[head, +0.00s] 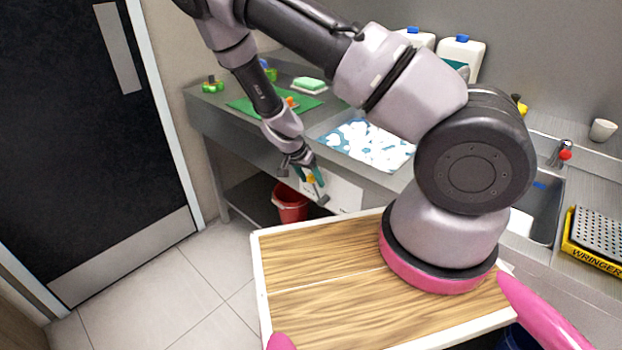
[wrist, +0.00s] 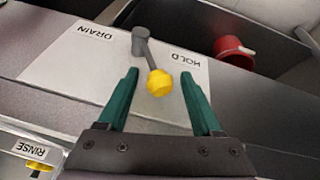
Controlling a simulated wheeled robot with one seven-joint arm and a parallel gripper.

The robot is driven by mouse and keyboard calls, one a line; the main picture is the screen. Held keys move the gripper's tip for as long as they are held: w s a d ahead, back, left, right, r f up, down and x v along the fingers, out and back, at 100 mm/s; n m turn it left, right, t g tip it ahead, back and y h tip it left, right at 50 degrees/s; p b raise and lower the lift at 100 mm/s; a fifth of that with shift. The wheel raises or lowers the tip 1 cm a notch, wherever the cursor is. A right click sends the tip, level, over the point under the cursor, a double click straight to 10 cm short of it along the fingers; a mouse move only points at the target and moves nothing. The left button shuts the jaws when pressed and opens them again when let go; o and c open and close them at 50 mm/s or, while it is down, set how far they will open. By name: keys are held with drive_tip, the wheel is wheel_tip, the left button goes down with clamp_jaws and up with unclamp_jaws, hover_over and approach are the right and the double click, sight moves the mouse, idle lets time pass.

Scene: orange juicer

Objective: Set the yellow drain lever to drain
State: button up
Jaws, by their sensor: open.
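The drain lever is a grey arm on a grey pivot (wrist: 140,42) with a yellow knob (wrist: 159,83), mounted on a white panel (wrist: 62,68). The panel carries the labels DRAIN (wrist: 95,32) and HOLD (wrist: 185,58), upside down in the wrist view. The knob end lies nearer the HOLD label. My gripper (wrist: 158,75) is open, its two green fingers on either side of the knob with a gap on each side. In the head view my gripper (head: 309,178) is at the counter front, where the knob shows small and yellow.
A red bucket (head: 290,203) stands under the counter. A RINSE label (wrist: 30,148) with a yellow part below it sits at the lower left of the wrist view. The sink (head: 540,205), tap and yellow wringer (head: 590,250) are at the right.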

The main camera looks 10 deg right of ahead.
clamp_jaws()
idle(1.4)
